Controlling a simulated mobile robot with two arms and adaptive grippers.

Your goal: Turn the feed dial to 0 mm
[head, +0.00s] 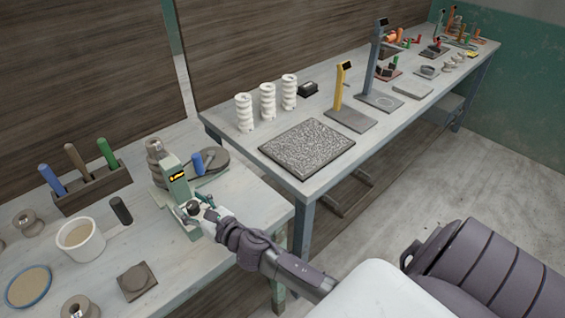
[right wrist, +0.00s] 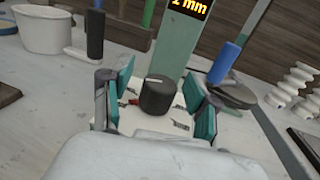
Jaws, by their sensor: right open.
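The feed dial is a dark round knob (right wrist: 157,95) on the pale base of a green device (right wrist: 182,45). In the head view the device (head: 172,166) stands near the bench's right end, with the dial (head: 193,208) low at its front. The lit display (right wrist: 188,4) reads about 2 mm, cut by the frame's top. A small red mark shows at the dial's left. My right gripper (right wrist: 156,88) is open, its teal fingers on either side of the dial with visible gaps. In the head view it (head: 199,211) is at the dial. My left gripper is not in view.
A blue-handled tool (head: 197,163) and a round grey plate (head: 213,160) are beside the device. A dark cylinder (head: 121,210), a white pot (head: 80,240) and a tool rack (head: 92,188) stand to its left. A second table (head: 225,133) holds white spiral pieces.

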